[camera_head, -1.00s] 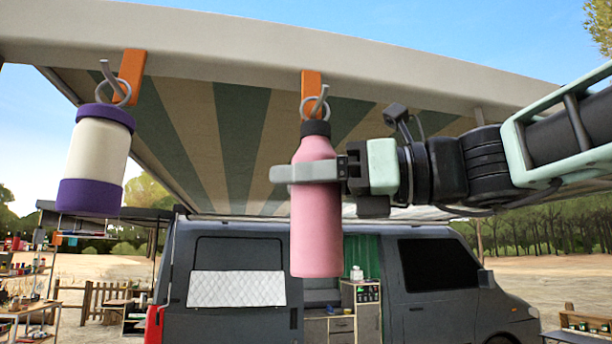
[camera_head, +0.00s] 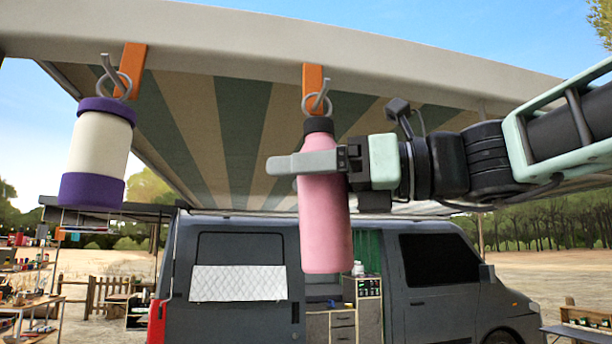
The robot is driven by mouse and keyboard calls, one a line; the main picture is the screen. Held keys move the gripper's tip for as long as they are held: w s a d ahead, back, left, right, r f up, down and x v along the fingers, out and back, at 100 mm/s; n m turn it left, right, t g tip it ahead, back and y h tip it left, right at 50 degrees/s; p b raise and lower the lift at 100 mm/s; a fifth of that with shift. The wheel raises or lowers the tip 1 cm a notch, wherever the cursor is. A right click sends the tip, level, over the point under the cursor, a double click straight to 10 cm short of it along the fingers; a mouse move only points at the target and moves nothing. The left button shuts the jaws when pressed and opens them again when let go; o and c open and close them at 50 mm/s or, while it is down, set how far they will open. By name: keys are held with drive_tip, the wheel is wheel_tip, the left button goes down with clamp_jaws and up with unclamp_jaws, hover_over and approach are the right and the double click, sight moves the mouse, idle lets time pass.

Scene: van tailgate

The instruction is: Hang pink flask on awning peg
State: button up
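The pink flask (camera_head: 325,225) has a black cap with a grey ring (camera_head: 317,103). It hangs slightly tilted, base to the right. The ring looks to be around the grey peg (camera_head: 323,94) on the right orange bracket (camera_head: 312,75) of the awning. My gripper (camera_head: 318,163) comes in from the right at the flask's upper body. Its near finger crosses in front of the flask and its far finger is hidden behind. The flask sits askew to this finger, and the gripper looks open around it. Any remaining contact cannot be told.
A white and purple flask (camera_head: 98,155) hangs by its ring from a peg on the left orange bracket (camera_head: 130,70). The awning edge (camera_head: 220,45) runs above. A grey van (camera_head: 440,290) stands behind. Free air lies between the two flasks.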

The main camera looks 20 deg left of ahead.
drive_tip(key=shift+w+d+f+b, duration=0.15)
drive_tip(key=shift+d+b, duration=0.25)
drive_tip(key=shift+d, duration=0.2)
drive_tip(key=w+d+b, duration=0.1)
drive_tip(key=d+b, duration=0.5)
drive_tip(key=d, duration=1)
drive_tip(key=shift+r, duration=0.2)
drive_tip(key=shift+f, duration=0.1)
